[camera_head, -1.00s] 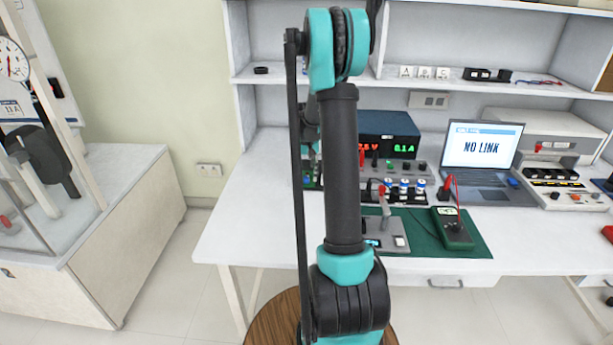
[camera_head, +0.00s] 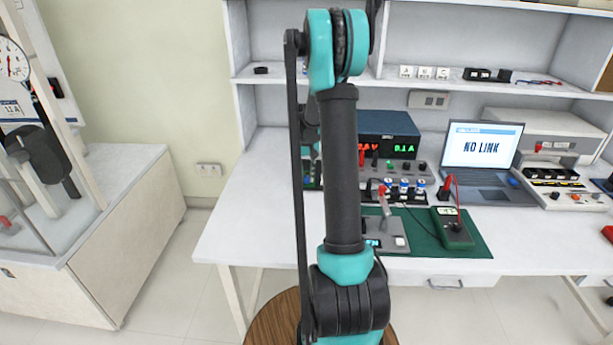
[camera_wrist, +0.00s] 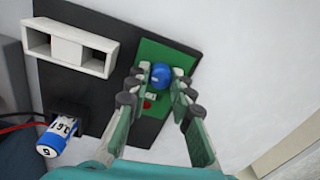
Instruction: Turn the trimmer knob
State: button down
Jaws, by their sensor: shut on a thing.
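The trimmer knob (camera_wrist: 161,74) is a round blue knob on a small green board (camera_wrist: 153,53), set on a dark base plate, in the wrist view. My gripper (camera_wrist: 160,83) has one finger on each side of the knob and is shut on it. The fingers hide parts of the board. A small red part shows just below the knob, between the fingers. In the head view my own arm stands in front of the bench and hides the knob.
A white housing with openings (camera_wrist: 68,46) and a blue-and-white cylinder (camera_wrist: 56,142) sit left of the gripper. In the head view the bench holds a power supply (camera_head: 388,124), a laptop (camera_head: 487,150) reading "NO LINK" and a green meter (camera_head: 453,232).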

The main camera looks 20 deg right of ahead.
jog(key=shift+n, duration=0.6)
jog(key=c, duration=1.3)
grip_release()
notch_tip(320, 180, up, 12)
jog(key=shift+r, duration=0.1)
